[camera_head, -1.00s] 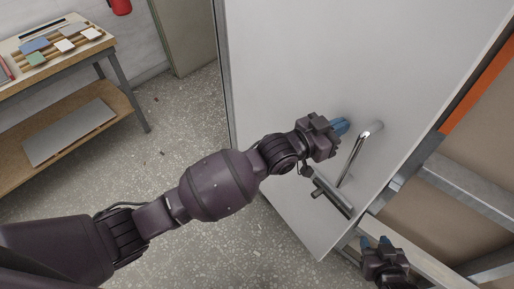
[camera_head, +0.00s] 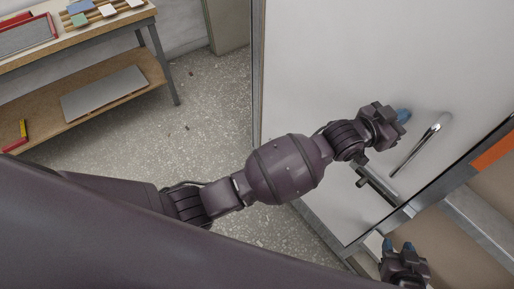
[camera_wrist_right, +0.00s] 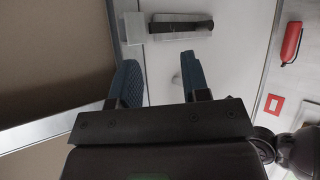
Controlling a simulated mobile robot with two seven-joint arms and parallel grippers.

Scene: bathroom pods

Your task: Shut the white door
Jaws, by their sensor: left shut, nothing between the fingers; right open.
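The white door (camera_head: 340,60) fills the middle and right of the head view, its right edge close along the metal frame (camera_head: 430,197); whether a gap is left I cannot tell. It carries a chrome lever handle (camera_head: 421,144) and a dark bar fitting (camera_head: 378,187). My left gripper (camera_head: 403,115) is shut and empty, its blue fingertips at the door face, just left of the handle; contact is unclear. My right gripper (camera_head: 397,245) is open and empty, low near the frame. In the right wrist view its fingers (camera_wrist_right: 160,80) are apart before the white door (camera_wrist_right: 235,65).
A wooden workbench (camera_head: 85,40) with a lower shelf stands at the upper left. Speckled floor (camera_head: 215,110) lies clear between bench and door. An orange strip (camera_head: 494,150) and brown panels are at the right. A red extinguisher (camera_wrist_right: 291,42) shows in the right wrist view.

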